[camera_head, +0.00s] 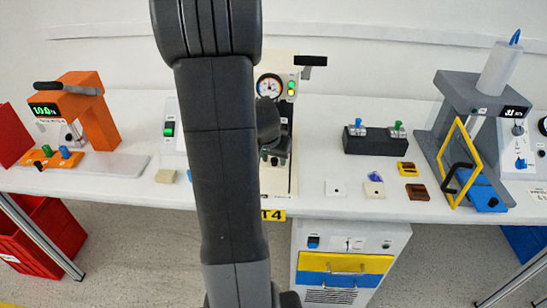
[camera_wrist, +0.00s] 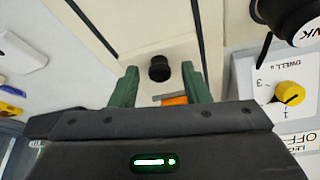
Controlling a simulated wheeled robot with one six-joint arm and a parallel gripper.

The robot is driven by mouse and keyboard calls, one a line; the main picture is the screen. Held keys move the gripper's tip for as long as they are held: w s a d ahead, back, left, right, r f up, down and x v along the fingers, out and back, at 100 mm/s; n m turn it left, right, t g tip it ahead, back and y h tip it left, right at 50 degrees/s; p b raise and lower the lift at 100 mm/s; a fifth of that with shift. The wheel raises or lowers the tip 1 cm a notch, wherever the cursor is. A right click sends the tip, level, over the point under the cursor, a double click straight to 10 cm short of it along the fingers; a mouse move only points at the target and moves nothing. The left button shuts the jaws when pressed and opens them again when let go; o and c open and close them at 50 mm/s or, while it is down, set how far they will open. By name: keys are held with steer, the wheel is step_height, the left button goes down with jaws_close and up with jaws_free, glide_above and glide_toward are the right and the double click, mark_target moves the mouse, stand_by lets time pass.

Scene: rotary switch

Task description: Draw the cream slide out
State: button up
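In the wrist view a cream plate (camera_wrist: 122,45) with a black round knob (camera_wrist: 159,68) lies ahead of my gripper; it looks like the cream slide. My gripper (camera_wrist: 160,72) shows two green fingers, spread apart and empty. The knob appears between the fingertips or just beyond them, with gaps on both sides; I cannot tell the depth. A small orange block and grey strip (camera_wrist: 174,99) show between the fingers, nearer the palm.
A yellow dial (camera_wrist: 288,94) and a black-and-white knob (camera_wrist: 292,18) stand right of my gripper. In the head view the gauge panel (camera_head: 271,86) rises behind my arm. An orange press (camera_head: 92,110) stands left, a yellow-framed guard (camera_head: 456,160) right.

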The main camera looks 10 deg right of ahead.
jaws_close()
steer(key=shift+s+a+f+b, duration=0.1)
steer(key=shift+s+b, duration=0.2)
steer(key=shift+s, duration=0.05)
steer(key=s+a+b, duration=0.1)
steer(key=s, duration=0.3)
steer(key=s+a+b, duration=0.1)
steer(key=s+b, duration=0.1)
steer(key=s, duration=0.1)
steer(key=s+a+b, duration=0.1)
steer(key=s, duration=0.3)
steer(key=shift+s+a, duration=0.15)
steer(key=shift+s, duration=0.15)
steer(key=shift+o, duration=0.4)
jaws_free()
steer(key=shift+s, duration=0.1)
steer(key=shift+a, duration=0.1)
steer(key=p+v, duration=0.2)
steer(key=v, duration=1.2)
steer(key=shift+f, duration=0.1)
